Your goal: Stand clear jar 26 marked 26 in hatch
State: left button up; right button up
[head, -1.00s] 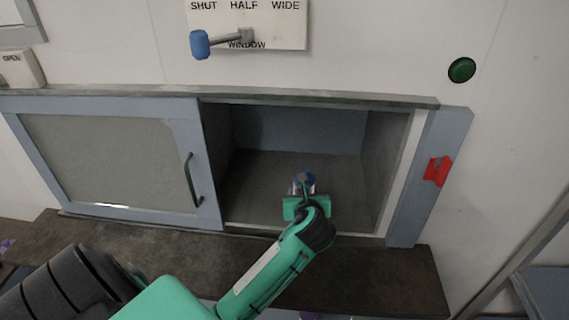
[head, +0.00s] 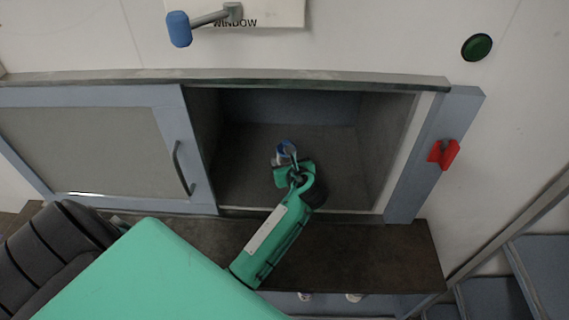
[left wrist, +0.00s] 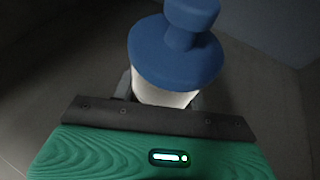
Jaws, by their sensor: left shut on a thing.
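My left gripper (head: 287,164) reaches through the open right part of the hatch (head: 345,165). It is shut on a jar (head: 287,149) with a blue knobbed lid. In the left wrist view the blue lid (left wrist: 178,50) and a pale part of the jar body (left wrist: 160,95) show just past the gripper's dark edge. The jar looks upright. The marking on it cannot be read, and its base is hidden, so I cannot tell whether it touches the hatch floor. My right gripper is not in view.
A blue-framed sliding door (head: 90,150) with a handle covers the hatch's left part. A dark ledge (head: 380,260) runs below the opening. A red catch (head: 443,153) sits on the right frame. A blue-handled lever (head: 180,29) and green button (head: 477,47) are above. The hatch floor around the jar looks clear.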

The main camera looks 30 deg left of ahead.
pick_arm(q)
jog(key=shift+f, duration=0.65)
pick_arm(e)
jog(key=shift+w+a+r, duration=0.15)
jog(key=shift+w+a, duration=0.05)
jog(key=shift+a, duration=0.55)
pick_arm(q)
jog(key=o, duration=1.1)
jog(key=shift+c, duration=0.2)
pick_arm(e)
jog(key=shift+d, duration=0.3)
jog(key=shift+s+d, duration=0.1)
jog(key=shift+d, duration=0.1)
